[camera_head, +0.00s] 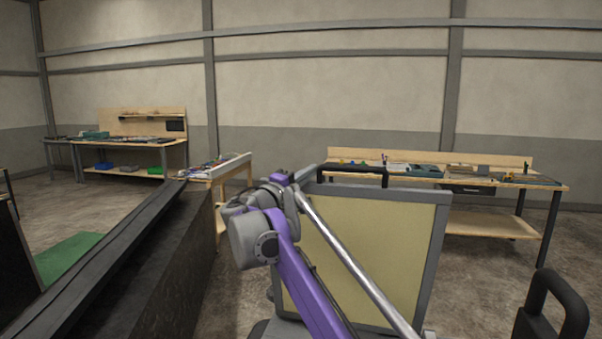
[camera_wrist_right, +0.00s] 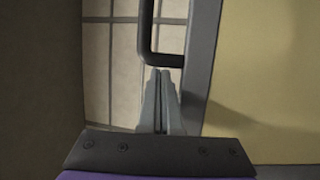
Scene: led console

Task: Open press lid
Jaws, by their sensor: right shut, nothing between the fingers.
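A yellow panel (camera_head: 375,250) in a grey frame stands tilted up in front of me in the head view, and looks like the press lid. In the right wrist view the yellow panel (camera_wrist_right: 265,80) fills the right side, with a black bar handle (camera_wrist_right: 147,35) at its grey frame edge. My right gripper (camera_wrist_right: 160,71) is shut and empty, its fingertips close to the handle's lower bend. I cannot tell whether they touch. In the head view my purple right arm crosses in front of the panel, and its fingers are hard to make out. My left gripper is out of view.
A black handle-shaped part (camera_head: 568,300) stands at the lower right. A dark conveyor-like rail (camera_head: 120,245) runs along the left beside a green mat (camera_head: 68,258). Workbenches (camera_head: 490,180) with tools stand along the far wall. Open floor lies between.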

